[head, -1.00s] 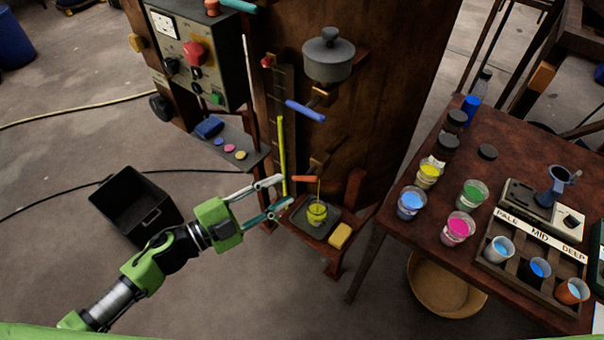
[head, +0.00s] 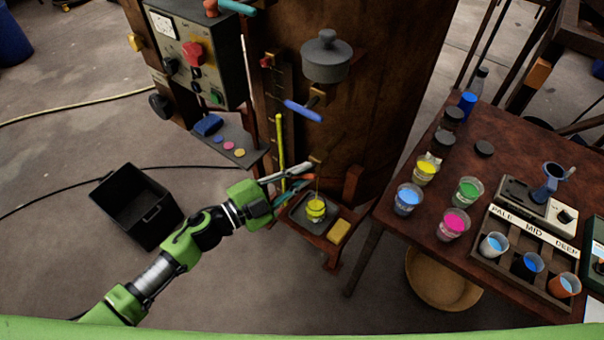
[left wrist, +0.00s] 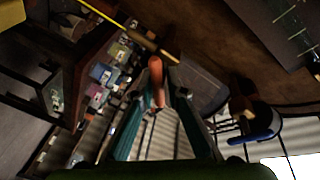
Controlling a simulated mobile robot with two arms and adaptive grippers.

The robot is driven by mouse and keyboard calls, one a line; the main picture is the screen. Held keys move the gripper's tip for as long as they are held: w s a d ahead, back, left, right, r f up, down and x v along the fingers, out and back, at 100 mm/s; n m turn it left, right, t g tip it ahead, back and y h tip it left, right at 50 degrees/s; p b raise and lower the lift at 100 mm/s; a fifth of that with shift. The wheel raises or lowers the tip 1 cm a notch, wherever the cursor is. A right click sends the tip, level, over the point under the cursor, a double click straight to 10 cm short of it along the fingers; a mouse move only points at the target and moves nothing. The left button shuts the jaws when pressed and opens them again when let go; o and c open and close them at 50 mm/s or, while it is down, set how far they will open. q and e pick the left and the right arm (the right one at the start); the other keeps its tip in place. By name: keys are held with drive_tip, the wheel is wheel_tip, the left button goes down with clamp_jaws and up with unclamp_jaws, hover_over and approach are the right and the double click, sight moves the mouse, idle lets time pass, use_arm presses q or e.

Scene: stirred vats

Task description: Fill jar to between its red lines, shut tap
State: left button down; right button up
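The jar (head: 316,209) stands upright on a dark tray (head: 298,213) below the vat's tap and holds yellow liquid. A thin yellow stream (head: 317,187) runs from the tap spout (head: 315,161) into it. Its red lines are too small to make out. My left gripper (head: 303,181) is at the tap's orange handle, its fingers apart. In the left wrist view the orange handle (left wrist: 156,80) lies between the open fingertips (left wrist: 158,98); whether they touch it I cannot tell. A yellow stream shows at the top left there. My right gripper is not in view.
A yellow sponge (head: 339,230) lies right of the tray. A blue-handled valve (head: 303,110) and a yellow sight tube (head: 280,138) are on the vat above. A table (head: 400,238) with several colour cups stands right. A black bin (head: 136,208) is on the floor at left.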

use_arm(q)
drive_tip(key=m+y+p, duration=0.1)
drive_tip(key=m+p, duration=0.2)
drive_tip(key=shift+s+r+g+p, duration=0.1)
drive_tip(key=shift+r+g+p, duration=0.1)
drive_tip(key=shift+g+p, duration=0.2)
drive_tip(key=m+y+p, duration=0.1)
drive_tip(key=m+p, duration=0.1)
drive_tip(key=shift+f+m, duration=0.1)
drive_tip(key=shift+m, duration=0.2)
drive_tip(key=shift+f+m+p, duration=0.1)
drive_tip(key=shift+m+p, duration=0.3)
drive_tip(key=shift+p, duration=0.1)
drive_tip(key=shift+f, duration=0.1)
drive_tip(key=c, duration=2)
unclamp_jaws()
drive_tip(key=v, duration=1.2)
drive_tip(key=shift+s+d, duration=0.1)
drive_tip(key=shift+d, duration=0.05)
